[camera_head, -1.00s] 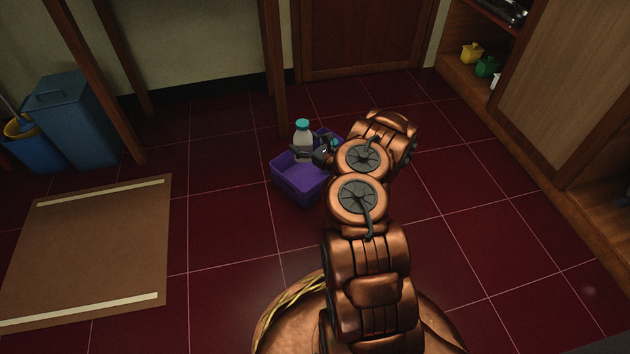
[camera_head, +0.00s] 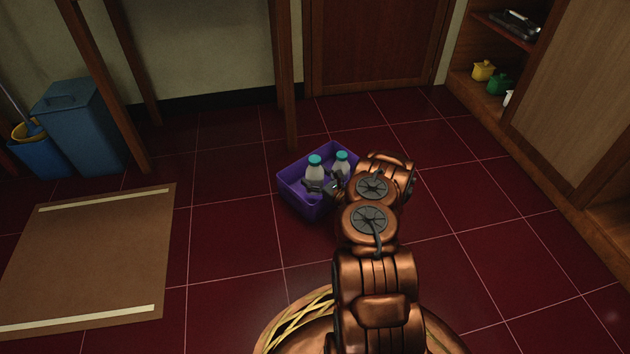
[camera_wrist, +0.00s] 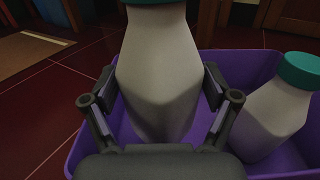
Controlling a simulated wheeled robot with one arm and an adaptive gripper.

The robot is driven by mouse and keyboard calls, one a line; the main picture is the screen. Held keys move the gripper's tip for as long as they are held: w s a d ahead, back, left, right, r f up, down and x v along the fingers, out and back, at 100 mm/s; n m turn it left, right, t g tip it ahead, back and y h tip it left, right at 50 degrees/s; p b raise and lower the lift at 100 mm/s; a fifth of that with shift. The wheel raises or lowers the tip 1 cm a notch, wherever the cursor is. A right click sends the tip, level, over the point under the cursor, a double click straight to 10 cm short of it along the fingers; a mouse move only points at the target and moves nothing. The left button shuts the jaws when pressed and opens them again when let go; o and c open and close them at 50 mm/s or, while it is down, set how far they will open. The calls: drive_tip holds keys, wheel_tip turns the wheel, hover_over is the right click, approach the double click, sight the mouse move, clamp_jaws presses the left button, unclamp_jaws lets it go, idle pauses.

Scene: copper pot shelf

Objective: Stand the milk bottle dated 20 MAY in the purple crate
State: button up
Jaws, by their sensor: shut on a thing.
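My gripper (camera_wrist: 160,105) is shut on a milk bottle (camera_wrist: 158,65), a whitish bottle held upright between the two fingers. In the head view this bottle (camera_head: 314,172) has a teal cap and is inside the outline of the purple crate (camera_head: 298,197). Its base is hidden, so I cannot tell whether it touches the crate floor. A second teal-capped bottle (camera_head: 341,164) is in the crate to the right, and it also shows in the wrist view (camera_wrist: 278,108), where it looks tilted. No date is readable on either bottle. The crate's rim also shows in the wrist view (camera_wrist: 235,62).
The crate stands on dark red floor tiles near a wooden post (camera_head: 284,80). A blue bin (camera_head: 80,125) and a brown mat (camera_head: 90,255) are to the left. A shelf (camera_head: 490,100) with small pots is at the right. Floor around the crate is clear.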

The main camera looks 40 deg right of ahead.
drive_tip(key=shift+f, duration=0.6)
